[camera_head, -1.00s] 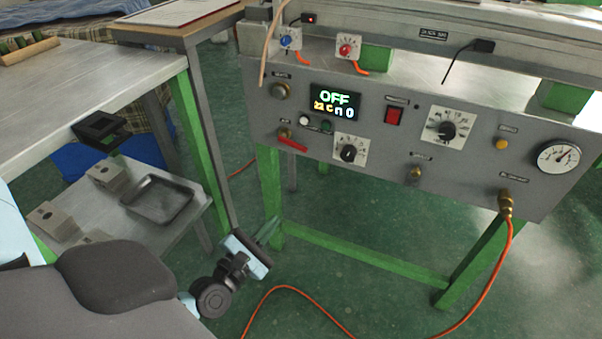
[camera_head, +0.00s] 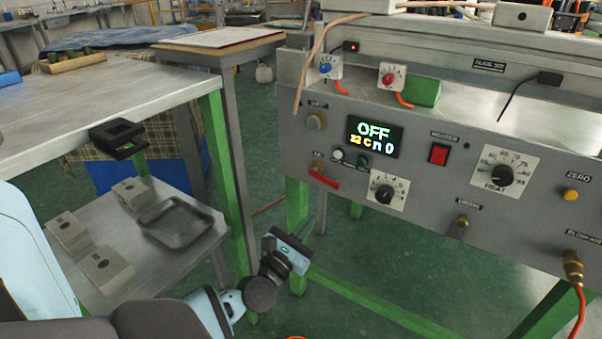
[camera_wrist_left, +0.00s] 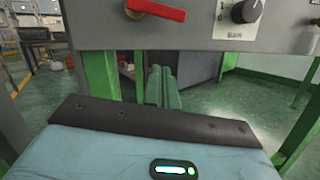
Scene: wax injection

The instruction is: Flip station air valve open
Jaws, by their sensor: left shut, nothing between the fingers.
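The station air valve is a red lever (camera_head: 323,180) under a small label at the lower left of the grey front panel (camera_head: 420,205). The lever lies nearly level along the panel, its red handle pointing right from its pivot. In the left wrist view the red lever (camera_wrist_left: 158,11) is at the top edge, with a brass pivot at its left. My left gripper (camera_head: 298,243) is below the lever in the head view, apart from it. Its two green fingers (camera_wrist_left: 163,82) are together and empty in the wrist view, below the panel's lower edge. My right gripper is out of view.
The panel carries a display (camera_head: 374,137) reading OFF, a red switch (camera_head: 439,154), and a dial (camera_head: 385,194) close right of the lever. A green table leg (camera_head: 297,220) stands near the gripper. A side table (camera_head: 110,95) with a lower shelf is at left.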

